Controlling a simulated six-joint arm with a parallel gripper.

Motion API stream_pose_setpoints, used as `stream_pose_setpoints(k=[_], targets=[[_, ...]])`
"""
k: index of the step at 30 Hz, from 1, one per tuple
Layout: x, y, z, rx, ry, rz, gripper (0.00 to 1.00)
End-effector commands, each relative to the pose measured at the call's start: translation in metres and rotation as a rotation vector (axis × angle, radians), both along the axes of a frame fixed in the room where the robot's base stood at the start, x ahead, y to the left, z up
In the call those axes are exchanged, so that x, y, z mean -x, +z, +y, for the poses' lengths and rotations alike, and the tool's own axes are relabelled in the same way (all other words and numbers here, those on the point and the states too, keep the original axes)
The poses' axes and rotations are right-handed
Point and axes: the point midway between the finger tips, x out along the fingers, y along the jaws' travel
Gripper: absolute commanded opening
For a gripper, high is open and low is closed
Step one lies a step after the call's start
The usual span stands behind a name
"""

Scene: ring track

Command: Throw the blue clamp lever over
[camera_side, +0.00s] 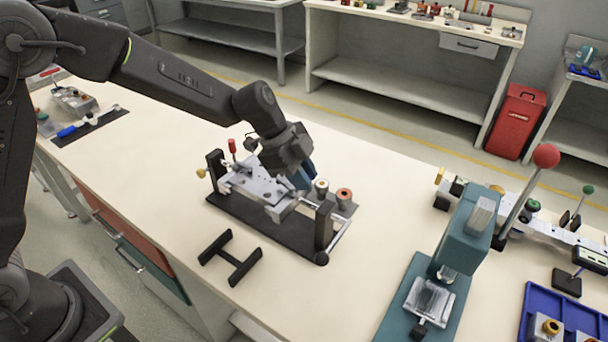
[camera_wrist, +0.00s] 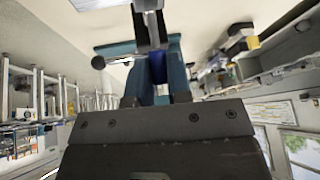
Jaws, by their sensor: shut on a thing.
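A fixture with a dark base (camera_side: 262,228), a grey metal plate (camera_side: 258,186) and black uprights stands on the bench in the side view. My gripper (camera_side: 303,178) is over the fixture's back right part, pointing down. In the wrist view its two teal fingers (camera_wrist: 156,82) are closed on the blue clamp lever (camera_wrist: 157,68), which shows as a dark blue strip between them. A grey metal bar (camera_wrist: 149,25) reaches on from the fingertips. In the side view the lever is mostly hidden by my gripper, so its exact tilt cannot be told.
A red-knobbed lever (camera_side: 232,147) stands at the fixture's back left. A black H-shaped stand (camera_side: 230,257) lies in front. A teal press (camera_side: 463,235) with a red ball handle (camera_side: 546,156) and a blue tray (camera_side: 562,316) are at right.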

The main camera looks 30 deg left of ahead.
Motion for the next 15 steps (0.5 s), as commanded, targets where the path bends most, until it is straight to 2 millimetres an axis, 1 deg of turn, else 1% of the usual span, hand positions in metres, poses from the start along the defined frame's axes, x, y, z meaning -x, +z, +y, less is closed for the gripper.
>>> stream_pose_setpoints(k=[2, 3, 9, 10, 15], targets=[[0.0005, 0.0000, -0.0005, 0.000, -0.002, 0.001, 0.00], [0.0005, 0.0000, -0.0005, 0.000, -0.002, 0.001, 0.21], [0.0002, 0.0001, -0.0003, -0.001, -0.001, 0.001, 0.41], [0.0002, 0.0001, -0.0003, -0.001, -0.001, 0.001, 0.43], [0.0000, 0.0001, -0.0002, -0.001, 0.000, 0.000, 0.43]])
